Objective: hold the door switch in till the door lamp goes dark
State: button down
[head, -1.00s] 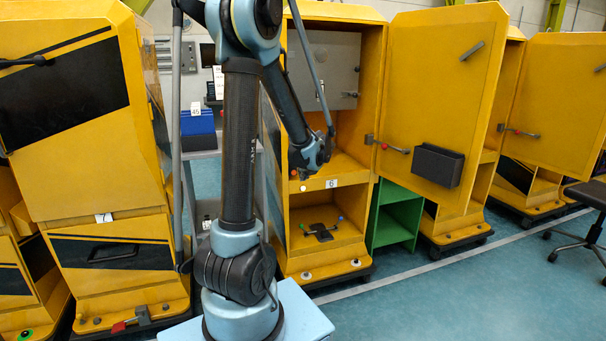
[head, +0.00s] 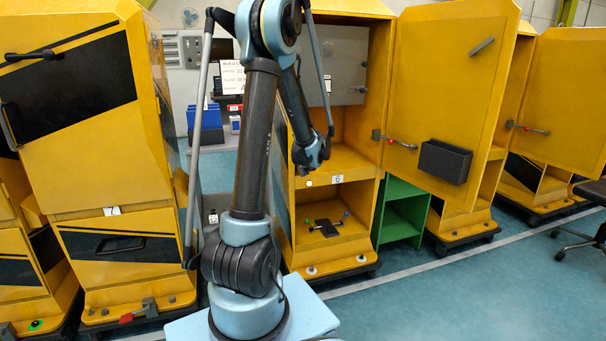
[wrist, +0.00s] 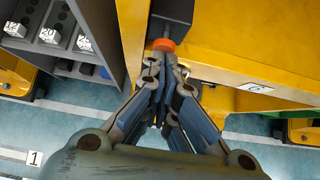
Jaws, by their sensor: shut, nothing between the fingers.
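An orange-red round button (wrist: 163,45) on a dark mount, which looks like the door switch, is at the top of the wrist view. My gripper (wrist: 170,66) is shut and empty, its tips right at the lower edge of this button; I cannot tell whether they touch or press it. In the head view my gripper (head: 312,165) is at the left front of open cabinet 6 (head: 363,200) and hides the button.
The cabinet's yellow door (head: 450,90) stands wide open at the right, with a red-tipped handle (head: 400,141) and a dark box. A green shelf (head: 403,215) stands beside the cabinet. Another yellow cabinet (head: 115,160) is at the left. Open floor (head: 450,290) lies at the front right.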

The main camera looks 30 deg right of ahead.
jog(key=shift+w+d, duration=0.25)
jog(key=shift+w, duration=0.75)
dwell(0.8)
dwell(0.9)
jog(key=s+f+v, duration=0.2)
jog(key=v, duration=1)
jog(key=shift+s+a+r, duration=0.25)
jog(key=shift+r, duration=0.05)
